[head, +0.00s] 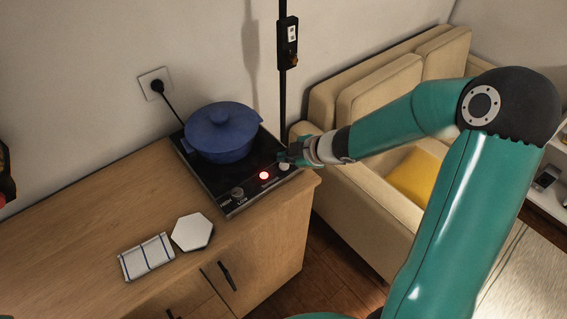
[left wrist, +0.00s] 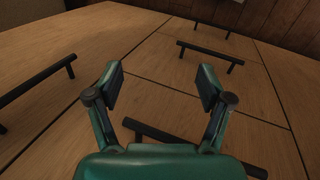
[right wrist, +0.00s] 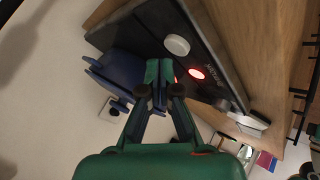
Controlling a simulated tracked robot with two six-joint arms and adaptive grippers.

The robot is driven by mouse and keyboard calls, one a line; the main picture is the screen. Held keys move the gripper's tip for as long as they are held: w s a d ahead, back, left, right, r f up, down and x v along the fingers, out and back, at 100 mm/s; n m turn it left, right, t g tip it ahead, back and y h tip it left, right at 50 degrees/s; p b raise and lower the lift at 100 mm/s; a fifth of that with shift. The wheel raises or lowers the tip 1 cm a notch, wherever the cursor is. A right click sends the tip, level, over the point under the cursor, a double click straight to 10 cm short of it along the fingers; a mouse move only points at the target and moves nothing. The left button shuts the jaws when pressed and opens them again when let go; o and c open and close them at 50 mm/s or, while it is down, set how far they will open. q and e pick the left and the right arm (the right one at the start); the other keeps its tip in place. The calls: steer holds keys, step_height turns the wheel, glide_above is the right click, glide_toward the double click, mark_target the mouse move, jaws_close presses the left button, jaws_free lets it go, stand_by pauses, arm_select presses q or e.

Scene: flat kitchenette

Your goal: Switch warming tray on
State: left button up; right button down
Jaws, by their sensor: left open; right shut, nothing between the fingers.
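The black warming tray (head: 222,199) lies on the wooden counter with a lidded blue pot (head: 221,133) on it. A red light (head: 264,175) glows on its front strip; it also shows in the right wrist view (right wrist: 197,73). A dark knob (head: 238,194) sits left of the light. A pale round knob (right wrist: 177,45) is at the strip's other end, close to my right gripper (head: 287,158). My right gripper is shut and empty; I cannot tell whether it touches the knob. My left gripper (left wrist: 160,84) is open and empty, facing cabinet fronts.
A white hexagonal piece (head: 192,232) and a folded checked cloth (head: 147,258) lie on the counter. A wall socket (head: 155,83) holds a black plug. A black pole with a box (head: 288,43) stands behind. A beige sofa (head: 345,190) is to the right. Dark handles (left wrist: 40,80) stick out from the cabinet.

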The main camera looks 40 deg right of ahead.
mark_target(286, 167)
step_height(286, 167, up, 6)
steer(key=p, duration=0.6)
stand_by(0.5)
